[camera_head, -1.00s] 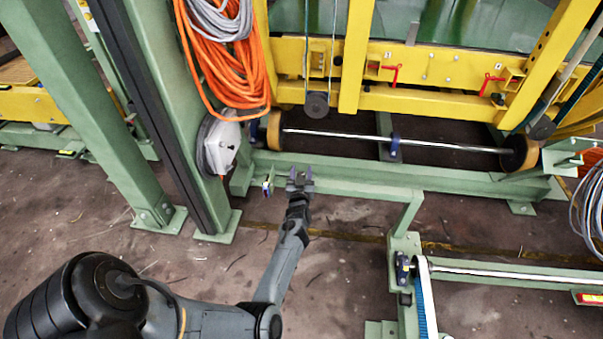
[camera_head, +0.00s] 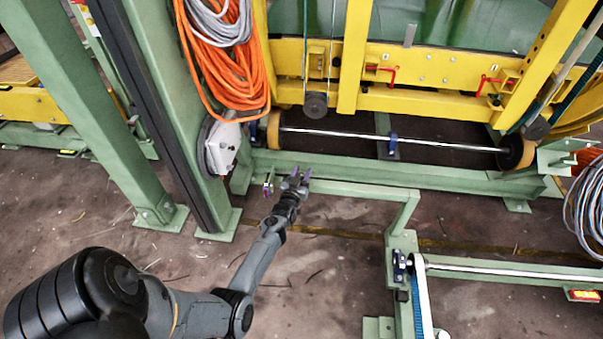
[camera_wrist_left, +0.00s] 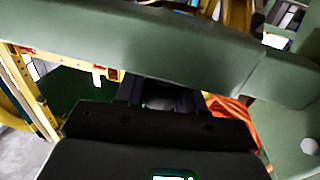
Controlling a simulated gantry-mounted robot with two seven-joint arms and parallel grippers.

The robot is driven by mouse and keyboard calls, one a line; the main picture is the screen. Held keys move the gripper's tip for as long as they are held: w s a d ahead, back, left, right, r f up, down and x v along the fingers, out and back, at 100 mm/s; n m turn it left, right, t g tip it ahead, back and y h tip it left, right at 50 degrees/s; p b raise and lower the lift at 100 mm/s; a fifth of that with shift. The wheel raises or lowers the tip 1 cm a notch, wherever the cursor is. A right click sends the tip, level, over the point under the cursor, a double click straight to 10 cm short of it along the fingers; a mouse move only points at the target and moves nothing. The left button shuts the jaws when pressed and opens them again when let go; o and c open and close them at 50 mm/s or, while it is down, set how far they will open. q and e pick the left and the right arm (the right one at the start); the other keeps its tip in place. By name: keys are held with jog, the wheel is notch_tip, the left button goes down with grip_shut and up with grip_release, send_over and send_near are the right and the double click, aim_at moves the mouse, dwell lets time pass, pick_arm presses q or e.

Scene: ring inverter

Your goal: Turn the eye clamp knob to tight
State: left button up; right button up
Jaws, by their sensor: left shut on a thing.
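My left gripper (camera_head: 294,180) is at the green lower beam (camera_head: 360,190), just right of a small bracket (camera_head: 268,186) with a coloured tip. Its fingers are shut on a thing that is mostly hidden. In the left wrist view the dark fingers (camera_wrist_left: 158,98) stand below a green beam (camera_wrist_left: 160,45), with a dark, rounded shape between them. It is probably the eye clamp knob, but the view is too dark to be sure. I cannot read whether the clamp is tight. My right gripper is not in view.
A green post (camera_head: 165,110) with a grey-white box (camera_head: 220,147) and orange cable coils (camera_head: 232,75) stands at the left. A roller shaft (camera_head: 390,140) lies behind the beam. A green frame with a blue belt (camera_head: 420,305) is at the right. Floor in front is open.

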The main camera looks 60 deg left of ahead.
pick_arm(q)
jog(key=o, duration=0.7)
jog(key=shift+r, duration=0.1)
jog(key=shift+o, duration=1.2)
jog(key=shift+w+a, duration=0.1)
jog(key=shift+w, duration=0.05)
jog(key=shift+s+d+p, duration=0.25)
jog(key=shift+s+p, duration=0.05)
jog(key=p+v, duration=0.5)
jog(key=v, duration=0.5)
